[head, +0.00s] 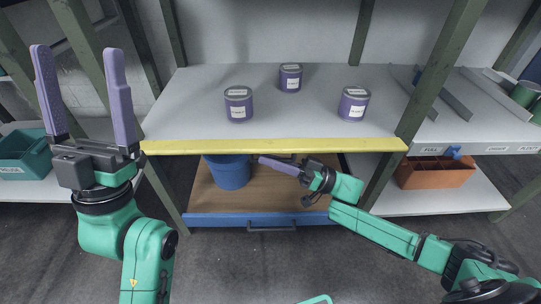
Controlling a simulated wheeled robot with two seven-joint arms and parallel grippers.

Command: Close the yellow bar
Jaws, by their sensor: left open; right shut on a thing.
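The yellow bar (190,147) runs along the front edge of a grey shelf board, between two green posts. My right gripper (264,161) is just below the middle of this bar, its purple fingers pointing left. It is shut on what looks like a dark handle under the bar, mostly hidden by the fingers. My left gripper (80,92) is raised at the left with its two purple fingers pointing up, wide apart and empty.
Purple cans (239,107) stand on the board behind the bar. Below, a blue bucket (228,175) stands on a wooden tray with a blue front bar (220,220). An orange bin (434,173) is at right, a teal bin (22,158) at left.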

